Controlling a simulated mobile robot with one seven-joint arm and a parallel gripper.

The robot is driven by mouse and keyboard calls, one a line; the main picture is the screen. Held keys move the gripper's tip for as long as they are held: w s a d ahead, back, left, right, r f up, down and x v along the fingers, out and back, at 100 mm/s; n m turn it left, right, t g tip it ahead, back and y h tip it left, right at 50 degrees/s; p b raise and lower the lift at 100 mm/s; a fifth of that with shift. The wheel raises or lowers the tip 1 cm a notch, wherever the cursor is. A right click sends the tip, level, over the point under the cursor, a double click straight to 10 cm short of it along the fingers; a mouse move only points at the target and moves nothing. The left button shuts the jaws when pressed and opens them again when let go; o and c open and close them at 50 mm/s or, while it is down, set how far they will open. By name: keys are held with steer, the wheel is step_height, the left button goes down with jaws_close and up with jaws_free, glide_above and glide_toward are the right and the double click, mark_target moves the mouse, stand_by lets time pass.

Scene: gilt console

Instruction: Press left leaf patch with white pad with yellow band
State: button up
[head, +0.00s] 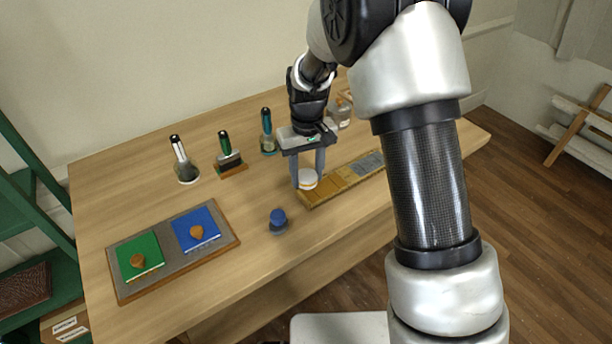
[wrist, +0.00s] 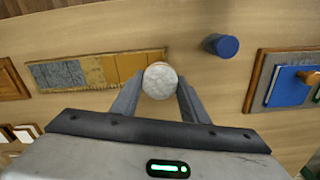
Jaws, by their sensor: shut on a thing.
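My gripper (head: 307,177) is shut on a round white pad (head: 308,182) with a thin yellow band. In the wrist view the pad (wrist: 160,81) sits between the two fingertips (wrist: 158,98), its pale rough top facing the camera. A long narrow board (head: 325,198) carries gold leaf patches on its left part and grey ones on its right part. The left leaf patch (head: 311,194) is at the board's left end. The pad is over or just beside that end and partly covers it; I cannot tell if it touches. The board (wrist: 97,70) also shows in the wrist view, turned around.
A tray (head: 128,291) with a green and a blue block is at the left. A bottle (head: 185,163), a brush on a stand (head: 229,161) and a green-topped bottle (head: 268,134) stand behind. Bare tabletop lies between.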

steer(key=shift+r+p, duration=0.8)
steer(key=shift+r, duration=0.8)
